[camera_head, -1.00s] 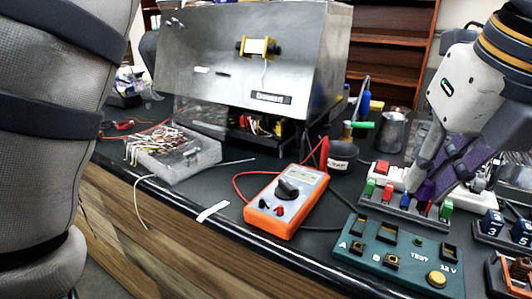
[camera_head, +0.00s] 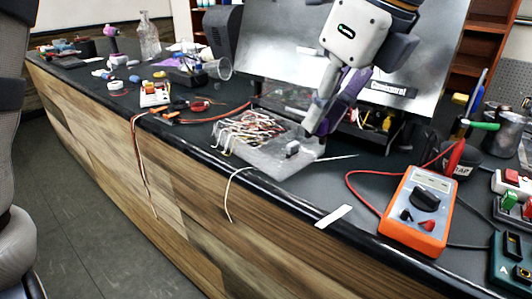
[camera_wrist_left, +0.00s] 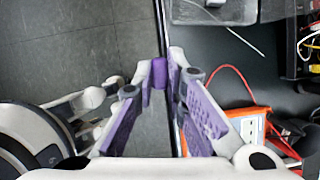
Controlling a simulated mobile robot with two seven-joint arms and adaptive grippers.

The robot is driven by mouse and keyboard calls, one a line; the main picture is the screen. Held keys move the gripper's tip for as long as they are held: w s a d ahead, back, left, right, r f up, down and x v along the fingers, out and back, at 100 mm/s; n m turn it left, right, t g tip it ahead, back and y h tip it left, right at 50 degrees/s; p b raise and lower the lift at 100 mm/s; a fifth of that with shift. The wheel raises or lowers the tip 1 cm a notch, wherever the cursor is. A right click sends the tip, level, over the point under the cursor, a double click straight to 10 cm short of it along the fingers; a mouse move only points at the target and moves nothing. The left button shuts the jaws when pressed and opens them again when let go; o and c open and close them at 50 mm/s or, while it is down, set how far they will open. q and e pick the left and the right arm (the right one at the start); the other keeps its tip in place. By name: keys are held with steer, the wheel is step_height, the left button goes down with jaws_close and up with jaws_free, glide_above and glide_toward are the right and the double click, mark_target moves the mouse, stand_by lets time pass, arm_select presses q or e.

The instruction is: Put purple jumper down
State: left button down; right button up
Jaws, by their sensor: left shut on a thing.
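My left gripper (camera_head: 318,134) comes down from the top in the head view, over the near right end of the clear tray (camera_head: 270,166) of tangled wires. In the left wrist view its purple-padded fingers (camera_wrist_left: 164,75) are shut on the small purple jumper (camera_wrist_left: 159,73). I cannot tell the jumper apart from the purple finger pads in the head view. In the wrist view the jumper appears over the bench edge, with floor to its left. My right gripper (camera_wrist_left: 104,100) shows at the left there; its opening is unclear.
The orange multimeter (camera_head: 420,212) stands right of the tray, with red and black leads. A white strip (camera_head: 334,216) lies at the bench's front edge. Dark bench between tray and multimeter is mostly clear, apart from a thin rod (camera_head: 335,157).

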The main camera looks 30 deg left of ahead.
arm_select(q)
steer(key=w+a+f, duration=0.1)
steer(key=w+a, duration=0.1)
steer(key=w+a+f, duration=0.2)
steer(key=a, duration=0.1)
steer(key=w+a+f, duration=0.2)
steer(key=shift+a+f, duration=0.15)
steer(key=shift+a, duration=0.1)
steer(key=a+f, duration=0.1)
steer(key=w+a+f, duration=0.1)
steer(key=f, duration=0.1)
steer(key=w+a+f, duration=0.1)
steer(key=f, duration=0.1)
steer(key=shift+w+a, duration=0.15)
step_height(320, 180, down, 2)
steer(key=shift+f, duration=0.25)
steer(key=shift+f, duration=0.15)
steer(key=c, duration=1.9)
jaws_free()
